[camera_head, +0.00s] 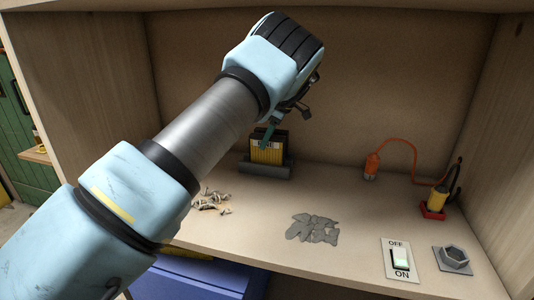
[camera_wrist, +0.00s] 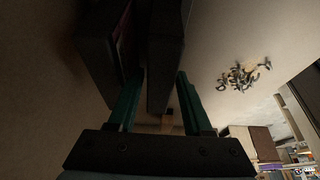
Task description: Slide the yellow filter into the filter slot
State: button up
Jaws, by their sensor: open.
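The yellow filter (camera_head: 267,152) is a ribbed yellow piece with black edging. It stands upright at a black housing on a dark grey base (camera_head: 264,170), on the shelf near the back wall. I cannot tell how deep it sits in the slot. Contact is unclear.
Loose screws (camera_head: 212,201) and flat grey scraps (camera_head: 313,229) lie on the shelf (camera_head: 270,238). An orange-handled tool (camera_head: 371,166) with a cord runs to a yellow and red device (camera_head: 437,200) at right. A switch plate (camera_head: 400,259) and a hex socket (camera_head: 453,258) are front right.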

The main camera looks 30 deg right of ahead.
jog(key=shift+f, duration=0.25)
dwell(0.5)
grip_shut()
dwell(0.4)
dwell(1.0)
